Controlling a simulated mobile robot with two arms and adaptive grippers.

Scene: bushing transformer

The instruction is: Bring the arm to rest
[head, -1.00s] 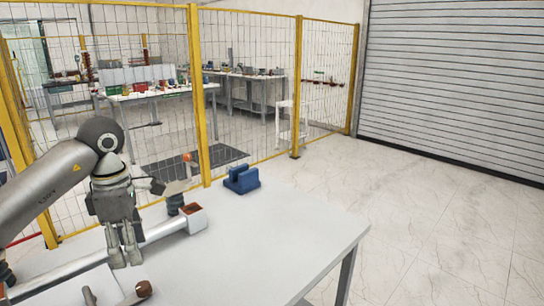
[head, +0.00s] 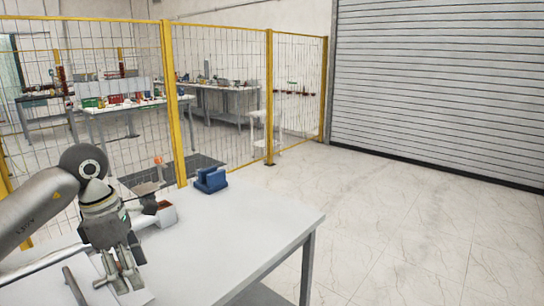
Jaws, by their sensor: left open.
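My left arm comes in from the left edge in the head view. Its left gripper (head: 127,284) points down over the near left part of the white table (head: 235,236), with its fingers apart and nothing between them. My right gripper is not in view.
A blue block-like holder (head: 211,180) stands at the table's back edge. A white box-ended part (head: 165,217) lies behind my gripper, partly hidden. A yellow-framed mesh fence (head: 175,110) stands behind the table. The table's right side and the floor (head: 400,220) beyond are clear.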

